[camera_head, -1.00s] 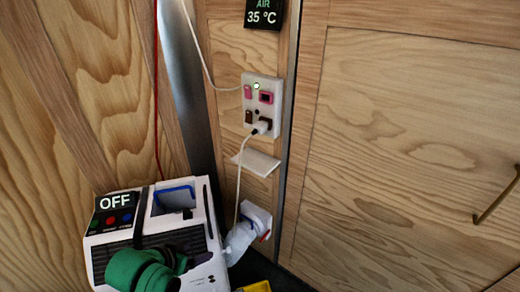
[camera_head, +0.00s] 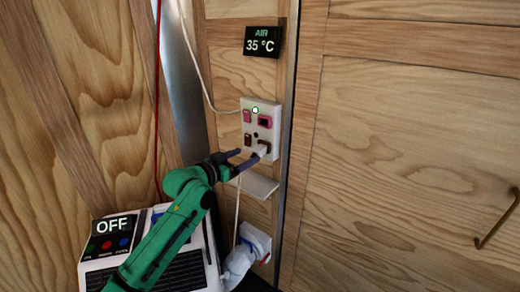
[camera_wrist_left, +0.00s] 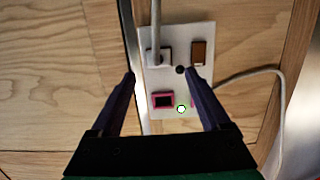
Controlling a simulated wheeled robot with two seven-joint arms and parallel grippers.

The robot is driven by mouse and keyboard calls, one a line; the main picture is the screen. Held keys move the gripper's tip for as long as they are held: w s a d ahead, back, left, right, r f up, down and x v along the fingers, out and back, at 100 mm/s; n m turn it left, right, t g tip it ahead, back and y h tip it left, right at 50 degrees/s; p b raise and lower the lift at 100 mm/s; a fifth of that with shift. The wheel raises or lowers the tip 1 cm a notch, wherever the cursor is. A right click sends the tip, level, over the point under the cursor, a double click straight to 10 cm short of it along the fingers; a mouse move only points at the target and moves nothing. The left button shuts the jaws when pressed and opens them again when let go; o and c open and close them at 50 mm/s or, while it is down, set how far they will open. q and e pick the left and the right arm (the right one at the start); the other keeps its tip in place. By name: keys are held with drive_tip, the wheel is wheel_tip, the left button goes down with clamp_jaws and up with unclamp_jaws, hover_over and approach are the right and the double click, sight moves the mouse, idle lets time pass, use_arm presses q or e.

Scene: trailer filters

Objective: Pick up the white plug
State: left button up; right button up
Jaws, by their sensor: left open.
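The white plug (camera_head: 262,150) sits in the lower right socket of the white wall panel (camera_head: 249,125). In the left wrist view the plug (camera_wrist_left: 155,57) shows in its socket, with its cord running to the top edge. My left gripper (camera_head: 246,158) is open and empty, just in front of the panel's lower part. In the left wrist view its fingers (camera_wrist_left: 160,76) are spread, with the plug between and slightly beyond the tips. No contact with the plug shows. The plug is partly covered by a finger in the head view. My right gripper is out of view.
A small shelf (camera_head: 257,185) juts out just below the panel. A second cord (camera_wrist_left: 250,72) runs to the panel's side. A wooden cabinet door (camera_head: 410,150) fills the right.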

sight(255, 152)
use_arm(q)
drive_tip(key=x, duration=0.6)
drive_tip(key=shift+d+f, duration=0.1)
drive_tip(key=c, duration=0.4)
clamp_jaws()
